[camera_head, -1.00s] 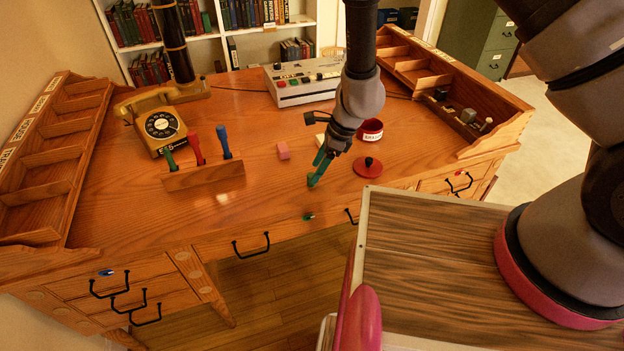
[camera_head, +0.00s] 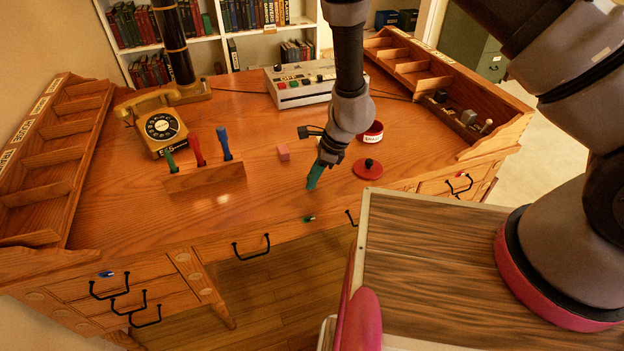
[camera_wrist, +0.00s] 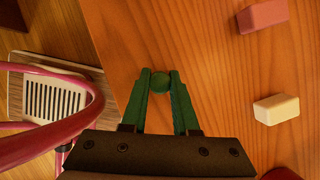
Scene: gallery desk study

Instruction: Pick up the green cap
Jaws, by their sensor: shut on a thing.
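The green cap (camera_wrist: 160,82) is a small rounded piece between the tips of my gripper's two green fingers in the wrist view. My gripper (camera_head: 312,184) is shut on it, pointing down low over the front part of the wooden desk (camera_head: 250,212). In the head view the cap cannot be told apart from the green fingers. I cannot tell whether the cap still touches the desk top.
A pink block (camera_head: 283,151) lies left of my gripper, and a cream block (camera_wrist: 276,109) is near. A red lid (camera_head: 368,168) and red tin (camera_head: 372,133) are to the right. A wooden holder (camera_head: 205,178) with coloured tools and a yellow telephone (camera_head: 162,125) stand left.

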